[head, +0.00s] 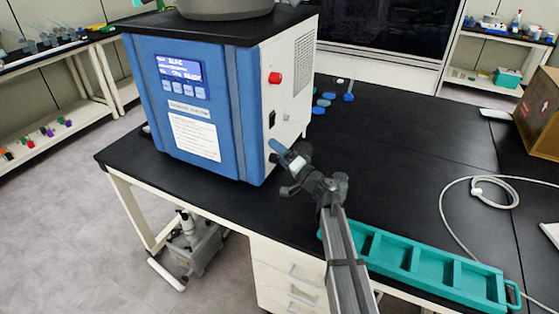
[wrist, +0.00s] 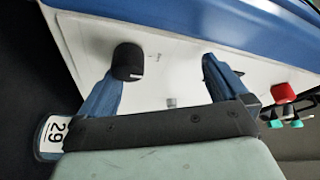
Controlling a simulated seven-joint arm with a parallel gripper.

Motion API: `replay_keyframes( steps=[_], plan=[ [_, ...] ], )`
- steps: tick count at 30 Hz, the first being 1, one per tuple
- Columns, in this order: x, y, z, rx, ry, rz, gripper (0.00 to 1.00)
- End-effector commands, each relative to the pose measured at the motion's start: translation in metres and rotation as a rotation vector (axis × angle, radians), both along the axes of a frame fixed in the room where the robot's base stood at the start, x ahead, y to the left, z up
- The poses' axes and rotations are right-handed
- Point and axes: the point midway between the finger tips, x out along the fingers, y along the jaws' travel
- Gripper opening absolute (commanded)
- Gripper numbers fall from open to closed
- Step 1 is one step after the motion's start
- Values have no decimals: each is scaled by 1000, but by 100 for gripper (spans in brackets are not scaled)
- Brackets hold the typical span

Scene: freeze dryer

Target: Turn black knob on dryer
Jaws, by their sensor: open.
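The dryer (head: 190,110) is a blue and white box on the black bench, with its white side panel facing my arm. In the wrist view the black knob (wrist: 127,62), round with a small white mark, stands on the white panel (wrist: 180,50). My gripper (wrist: 162,74) is open, its blue fingers spread toward the panel. The knob is at the left fingertip and overlaps it in the picture; contact cannot be told. The right finger is well apart from the knob. In the head view my gripper (head: 282,152) is close to the panel's lower part, where the knob is hard to make out.
A red knob (head: 275,78) and a black switch (head: 272,119) are higher on the side panel. A teal tray (head: 425,262) lies at the bench's front right. A cable (head: 447,215) and a cardboard box (head: 540,115) are farther right. The bench's middle is mostly clear.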

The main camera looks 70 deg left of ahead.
Motion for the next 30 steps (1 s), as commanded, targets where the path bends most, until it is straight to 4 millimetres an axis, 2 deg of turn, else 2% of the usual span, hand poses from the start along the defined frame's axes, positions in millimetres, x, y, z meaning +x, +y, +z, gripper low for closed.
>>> replay_keyframes(
  steps=[1,3,5,9,15,30],
  plan=[
    [-1,0,25,28,18,9,76],
    [-2,-1,38,31,19,12,76],
    [-3,-1,46,30,18,13,61],
    [-2,-1,57,25,16,11,61],
    [-1,0,64,21,17,8,61],
    [-1,0,62,19,15,7,61]
  ],
)
